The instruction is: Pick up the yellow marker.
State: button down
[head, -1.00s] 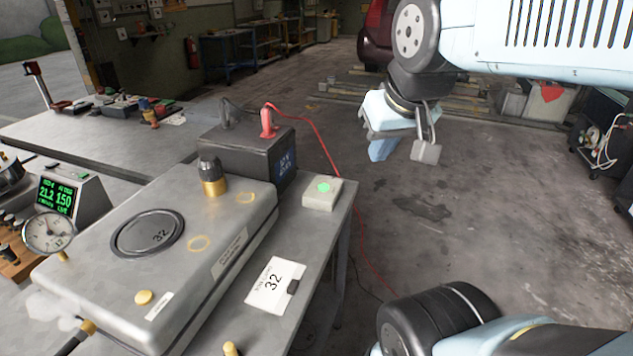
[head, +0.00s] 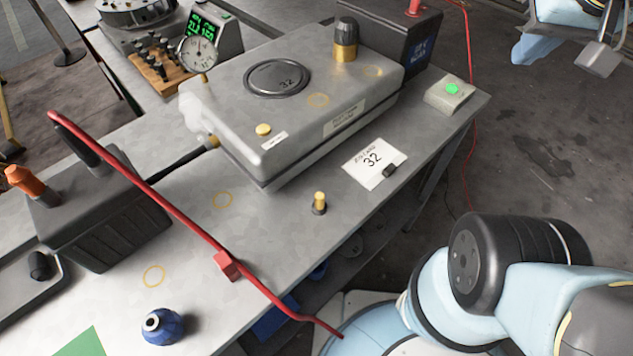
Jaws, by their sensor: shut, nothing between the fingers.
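The small upright peg with a yellow top and a dark base (head: 319,202) looks like the yellow marker. It stands on the grey bench (head: 270,225), in front of the metal box and left of the white card. My gripper (head: 575,50) is at the top right edge, partly cut off, over the floor beyond the bench. It is shut and empty, well apart from the peg.
A metal box (head: 230,105) with a yellow knob (head: 263,130) fills the bench behind the peg. A white card marked 32 (head: 374,162) lies nearby. A red bar (head: 175,212) crosses the bench at left.

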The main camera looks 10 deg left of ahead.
aim_at(319, 208)
jog(key=u, duration=0.85)
jog(key=k, duration=1)
jog(key=u, duration=0.35)
jog(key=i, duration=1)
jog(key=z, duration=0.05)
